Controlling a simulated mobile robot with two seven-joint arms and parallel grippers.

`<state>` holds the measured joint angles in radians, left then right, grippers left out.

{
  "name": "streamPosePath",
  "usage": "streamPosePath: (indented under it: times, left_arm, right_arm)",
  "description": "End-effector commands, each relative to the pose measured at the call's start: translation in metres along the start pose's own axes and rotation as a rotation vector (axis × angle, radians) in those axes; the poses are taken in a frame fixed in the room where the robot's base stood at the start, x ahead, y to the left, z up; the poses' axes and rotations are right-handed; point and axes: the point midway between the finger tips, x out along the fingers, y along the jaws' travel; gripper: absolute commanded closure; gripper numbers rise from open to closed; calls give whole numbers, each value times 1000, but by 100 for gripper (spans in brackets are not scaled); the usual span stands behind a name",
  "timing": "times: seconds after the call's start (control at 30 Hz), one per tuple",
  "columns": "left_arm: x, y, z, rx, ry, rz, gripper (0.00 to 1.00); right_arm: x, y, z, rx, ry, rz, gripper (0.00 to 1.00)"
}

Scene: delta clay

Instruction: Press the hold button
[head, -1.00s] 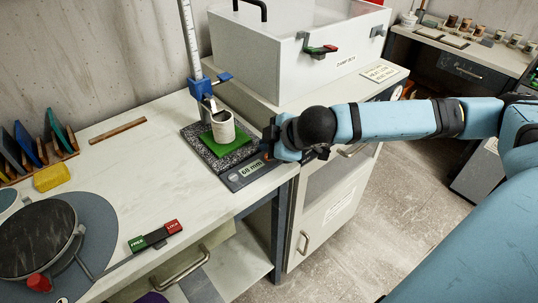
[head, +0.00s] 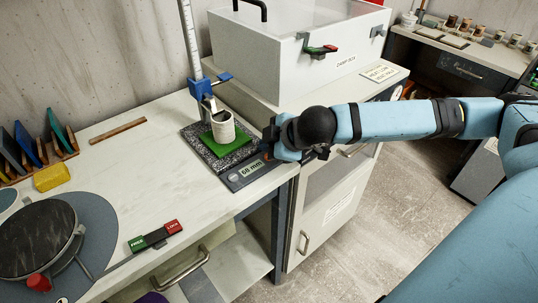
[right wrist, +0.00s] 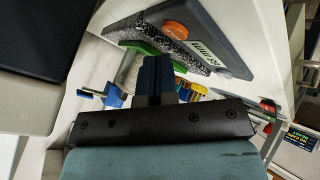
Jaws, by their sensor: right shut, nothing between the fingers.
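The height gauge stands on the worktop, with a dark base panel that carries a lit mm display (head: 251,169). An orange round button, seen in the right wrist view (right wrist: 174,30), sits on that panel beside the display; I take it as the hold button, but can read no label. In the head view my right gripper mostly covers it. My right gripper (head: 269,138) is at the panel's right end, its blue fingers (right wrist: 157,66) shut and empty. In the wrist view the fingertips appear apart from the button; exact distance is unclear. My left gripper is out of view.
A ribbed pale cup (head: 223,128) stands on a green mat (head: 219,143) on the gauge's speckled plate, under the blue slider (head: 201,86). A white box (head: 270,55) is behind my right gripper. The worktop (head: 150,170) left of the gauge is largely clear.

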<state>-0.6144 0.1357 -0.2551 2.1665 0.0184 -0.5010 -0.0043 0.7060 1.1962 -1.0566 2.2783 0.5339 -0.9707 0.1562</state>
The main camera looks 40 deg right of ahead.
Motion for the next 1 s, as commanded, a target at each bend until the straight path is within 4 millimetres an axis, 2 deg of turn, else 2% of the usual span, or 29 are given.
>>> streamPosePath:
  times: [1.0]
  left_arm:
    - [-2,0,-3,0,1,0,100]
  right_arm:
    - [6,-5,5,0,0,0,100]
